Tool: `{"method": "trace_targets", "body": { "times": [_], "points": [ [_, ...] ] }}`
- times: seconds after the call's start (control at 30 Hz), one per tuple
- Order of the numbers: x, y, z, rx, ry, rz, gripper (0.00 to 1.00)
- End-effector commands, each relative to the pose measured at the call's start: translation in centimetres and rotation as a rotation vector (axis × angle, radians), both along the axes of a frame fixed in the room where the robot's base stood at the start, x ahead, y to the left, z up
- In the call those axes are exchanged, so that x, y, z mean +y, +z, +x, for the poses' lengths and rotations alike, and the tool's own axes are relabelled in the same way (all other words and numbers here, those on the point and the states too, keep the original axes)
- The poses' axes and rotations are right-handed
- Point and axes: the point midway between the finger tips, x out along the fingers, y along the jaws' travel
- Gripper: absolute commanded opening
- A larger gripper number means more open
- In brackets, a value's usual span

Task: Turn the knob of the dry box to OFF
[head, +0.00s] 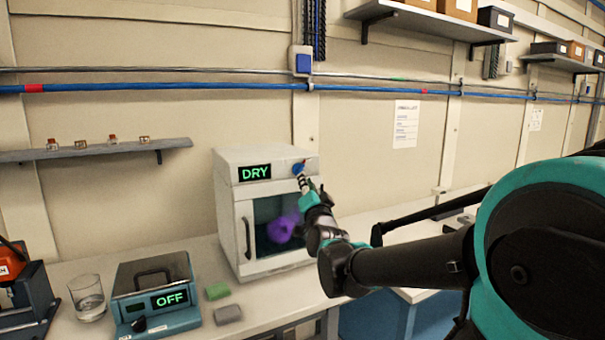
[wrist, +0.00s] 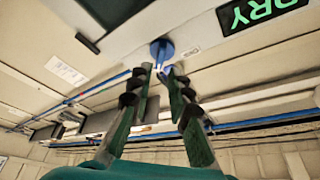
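The white dry box (head: 236,222) stands on the bench in the head view, its lit display (head: 254,172) reading DRY. Its round blue knob (head: 298,168) is right of the display, with a bit of red at its upper right. In the wrist view the knob (wrist: 161,48) is ahead of my fingertips, left of the DRY display (wrist: 262,12). My gripper (head: 302,182) is right at the knob. In the wrist view its two fingers (wrist: 159,69) have a narrow gap at the tips, just below the knob face. I cannot tell whether they touch it.
A blue device (head: 157,292) with an OFF display, a glass beaker (head: 88,298), a green block (head: 217,290) and a grey block (head: 228,314) are on the bench left of my arm. A shelf (head: 95,150) is at left. Pipes run along the wall behind.

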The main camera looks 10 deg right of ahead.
Motion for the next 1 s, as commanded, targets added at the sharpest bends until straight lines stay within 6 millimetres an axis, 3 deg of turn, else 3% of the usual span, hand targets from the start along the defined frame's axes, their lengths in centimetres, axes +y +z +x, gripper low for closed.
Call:
{"method": "trace_targets", "body": {
  "times": [0.2, 0.4, 0.8, 0.97, 1.0],
  "points": [
    [0.1, 0.9, 3.4, 0.001, -0.001, 0.0, 0.18],
    [0.2, 1.5, 5.3, 0.0, 0.0, -0.001, 0.18],
    [0.2, 1.6, 6.0, 0.0, 0.0, 0.0, 0.18],
    [0.2, 1.6, 5.9, 0.0, 0.0, 0.0, 0.0],
    [0.2, 1.6, 5.9, 0.0, 0.0, 0.0, 0.0]
  ]
}}
